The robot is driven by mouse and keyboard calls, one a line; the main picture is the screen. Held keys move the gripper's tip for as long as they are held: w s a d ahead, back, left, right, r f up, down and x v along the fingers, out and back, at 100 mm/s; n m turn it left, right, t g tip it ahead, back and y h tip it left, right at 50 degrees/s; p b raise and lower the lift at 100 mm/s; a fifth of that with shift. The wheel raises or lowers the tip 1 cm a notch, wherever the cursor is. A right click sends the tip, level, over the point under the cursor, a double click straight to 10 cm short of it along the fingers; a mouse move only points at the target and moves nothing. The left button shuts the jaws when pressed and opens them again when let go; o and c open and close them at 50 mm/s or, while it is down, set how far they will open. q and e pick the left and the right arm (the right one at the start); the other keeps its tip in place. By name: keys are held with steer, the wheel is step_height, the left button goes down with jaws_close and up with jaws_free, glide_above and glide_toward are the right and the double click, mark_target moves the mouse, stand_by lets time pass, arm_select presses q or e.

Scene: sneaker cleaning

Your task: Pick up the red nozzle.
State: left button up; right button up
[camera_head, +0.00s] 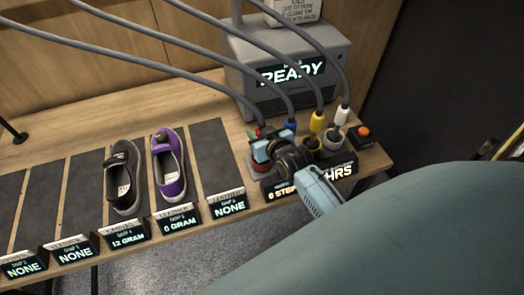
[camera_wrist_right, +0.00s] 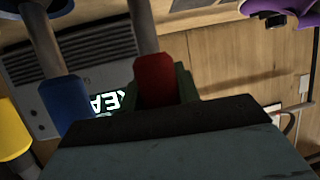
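The red nozzle (camera_head: 257,132) stands at the left end of a row of nozzles at the right end of the bench, on a grey hose. Most of it is hidden behind my right gripper (camera_head: 263,150). In the right wrist view the red nozzle (camera_wrist_right: 154,80) shows upright just beyond the dark gripper body, with a greenish finger part beside and behind it. My right gripper is at the nozzle, but its fingertips are largely hidden, so I cannot tell whether they are closed on it. My left gripper is not in view.
A blue nozzle (camera_head: 290,126), a yellow nozzle (camera_head: 317,122) and a white nozzle (camera_head: 342,115) stand to the right. A grey machine (camera_head: 262,93) reading "READY" is behind. A black shoe (camera_head: 123,178) and a purple shoe (camera_head: 168,167) rest on dark mats to the left.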

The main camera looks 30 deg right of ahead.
jaws_close()
